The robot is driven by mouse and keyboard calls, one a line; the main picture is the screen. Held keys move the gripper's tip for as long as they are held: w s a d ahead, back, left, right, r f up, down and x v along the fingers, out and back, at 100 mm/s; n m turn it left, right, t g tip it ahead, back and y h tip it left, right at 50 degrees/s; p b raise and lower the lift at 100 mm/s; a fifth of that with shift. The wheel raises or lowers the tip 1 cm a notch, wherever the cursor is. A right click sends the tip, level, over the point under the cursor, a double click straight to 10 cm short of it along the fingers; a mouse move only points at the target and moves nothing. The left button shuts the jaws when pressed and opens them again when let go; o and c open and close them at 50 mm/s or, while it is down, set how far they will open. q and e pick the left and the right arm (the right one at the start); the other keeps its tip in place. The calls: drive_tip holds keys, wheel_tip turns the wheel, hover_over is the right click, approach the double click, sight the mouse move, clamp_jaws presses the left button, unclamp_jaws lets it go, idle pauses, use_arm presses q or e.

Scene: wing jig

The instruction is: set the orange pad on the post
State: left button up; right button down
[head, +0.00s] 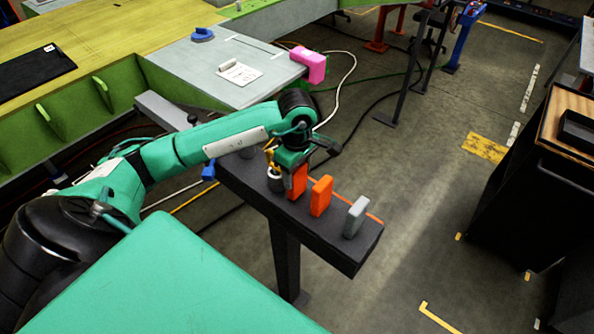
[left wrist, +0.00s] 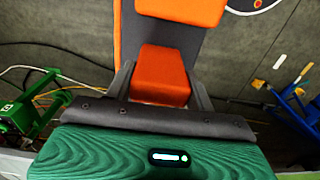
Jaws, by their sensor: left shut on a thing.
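My left gripper (head: 297,166) is over a dark narrow beam top (head: 336,243) borne by an upright dark post (head: 285,258). It is shut on an orange pad (head: 298,183), which stands upright at the beam; whether it touches the top I cannot tell. In the left wrist view the same orange pad (left wrist: 162,75) sits between the two fingers. A second orange pad (head: 321,197) stands just to the right on the beam, apart from the held one, and shows at the top of the left wrist view (left wrist: 185,9). My right gripper is in neither view.
A grey block (head: 356,217) stands near the beam's right end. A small grey-and-yellow part (head: 274,178) stands close left of the gripper. A grey panel (head: 215,65) with a pink block (head: 310,66) lies behind.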

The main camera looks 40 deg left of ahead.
use_arm(q)
drive_tip(key=o, duration=0.6)
drive_tip(key=shift+f, duration=0.15)
drive_tip(key=o, duration=0.4)
drive_tip(key=shift+r, duration=0.25)
wheel_tip(320, 180, up, 10)
drive_tip(key=b, duration=0.3)
drive_tip(key=shift+r, duration=0.9)
